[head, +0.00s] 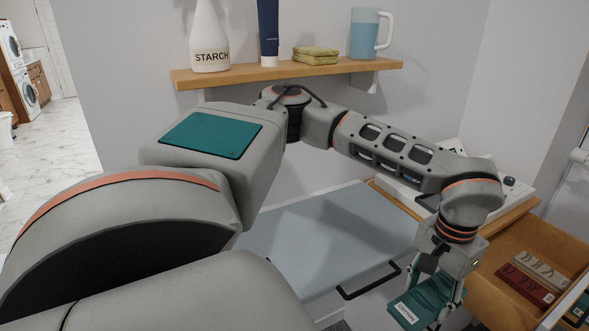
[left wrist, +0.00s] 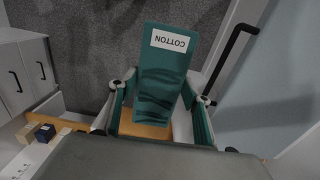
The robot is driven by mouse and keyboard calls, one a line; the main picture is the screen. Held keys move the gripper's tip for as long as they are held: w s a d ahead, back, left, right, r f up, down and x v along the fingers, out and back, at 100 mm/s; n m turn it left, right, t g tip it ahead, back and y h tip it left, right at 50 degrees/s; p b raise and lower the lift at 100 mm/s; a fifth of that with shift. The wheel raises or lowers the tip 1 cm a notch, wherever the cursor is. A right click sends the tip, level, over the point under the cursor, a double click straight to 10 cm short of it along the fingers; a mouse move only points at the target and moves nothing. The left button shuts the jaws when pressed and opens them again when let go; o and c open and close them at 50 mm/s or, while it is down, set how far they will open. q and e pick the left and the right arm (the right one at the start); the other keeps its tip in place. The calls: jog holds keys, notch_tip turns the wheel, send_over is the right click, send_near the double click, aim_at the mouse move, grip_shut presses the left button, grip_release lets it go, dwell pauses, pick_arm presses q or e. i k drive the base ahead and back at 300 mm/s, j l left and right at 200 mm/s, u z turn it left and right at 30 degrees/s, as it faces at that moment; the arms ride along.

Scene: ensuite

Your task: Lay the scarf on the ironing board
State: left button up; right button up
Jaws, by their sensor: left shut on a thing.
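The scarf is a folded teal cloth (head: 427,301) with a white tag reading COTTON, low at the right in the head view. My left gripper (head: 437,290) is shut on it. In the left wrist view the scarf (left wrist: 160,85) stands out between the two fingers (left wrist: 160,108), with dark creases across it. The ironing board (head: 320,238) is a flat grey-blue surface with a black bar handle at its front edge. The scarf is held to the right of the board and apart from it. My arm hides part of the board. My right gripper is not in view.
An open wooden drawer (head: 510,255) holding a red box (head: 526,285) and other small boxes is at the right. A wall shelf (head: 290,72) above the board carries a starch bottle (head: 209,40), a dark tube, folded cloths and a blue jug. The visible board top is clear.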

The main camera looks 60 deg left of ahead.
aim_at(323, 242)
jog(key=k+u, duration=0.3)
jog(key=k+j+u, duration=0.1)
jog(key=u, duration=0.2)
jog(key=k+u, duration=0.1)
jog(key=u, duration=1.35)
jog(key=l+u, duration=0.15)
jog(key=u, duration=0.25)
jog(key=l+u, duration=0.2)
jog(key=u, duration=0.25)
jog(key=l, duration=1.75)
